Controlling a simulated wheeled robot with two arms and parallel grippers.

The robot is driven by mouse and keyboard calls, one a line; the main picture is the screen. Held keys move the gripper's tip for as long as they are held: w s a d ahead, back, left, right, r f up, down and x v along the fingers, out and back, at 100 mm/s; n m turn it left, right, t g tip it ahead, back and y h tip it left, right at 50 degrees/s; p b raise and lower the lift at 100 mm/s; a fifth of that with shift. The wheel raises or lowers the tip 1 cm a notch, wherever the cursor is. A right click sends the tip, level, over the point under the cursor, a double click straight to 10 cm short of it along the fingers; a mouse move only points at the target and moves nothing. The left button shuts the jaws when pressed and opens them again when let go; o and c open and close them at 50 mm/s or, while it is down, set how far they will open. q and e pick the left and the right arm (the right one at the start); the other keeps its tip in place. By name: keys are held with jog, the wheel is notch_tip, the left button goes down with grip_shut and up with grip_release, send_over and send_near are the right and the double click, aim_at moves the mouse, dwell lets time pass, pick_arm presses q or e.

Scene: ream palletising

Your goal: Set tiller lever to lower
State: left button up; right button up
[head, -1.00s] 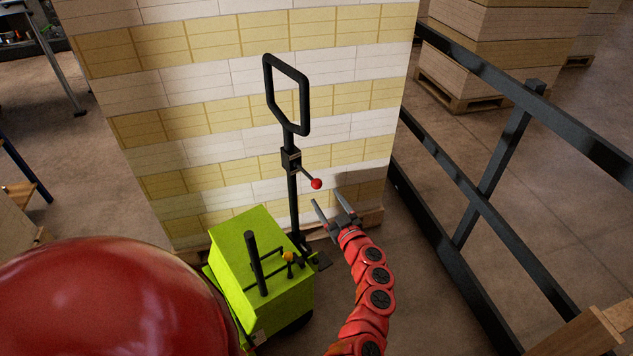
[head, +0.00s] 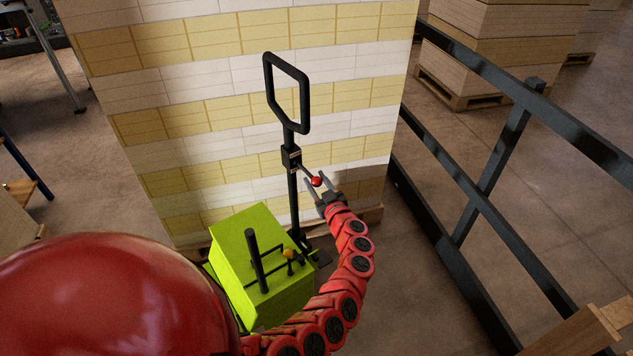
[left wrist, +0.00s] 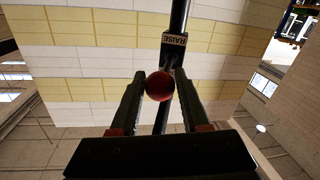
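The tiller (head: 293,185) is a black post with a loop handle (head: 287,95) on top, standing upright from the lime-green truck body (head: 262,265). A small black lever box (head: 291,157) sits on the post; in the left wrist view the box (left wrist: 174,40) carries the word RAISE. A thin lever with a red ball knob (head: 316,181) sticks out from it, down and to the right. My left gripper (head: 318,181) is open, its fingers on either side of the knob. In the left wrist view the knob (left wrist: 159,86) lies between the fingertips, with small gaps showing. My right gripper is not in view.
A tall stack of white and yellow reams (head: 220,100) stands close behind the tiller. A dark railing (head: 480,195) runs along the right. More stacked pallets (head: 505,45) stand beyond it. A wooden piece (head: 590,335) is at the lower right.

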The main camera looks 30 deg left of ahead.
pick_arm(q)
grip_shut()
dwell(1.1)
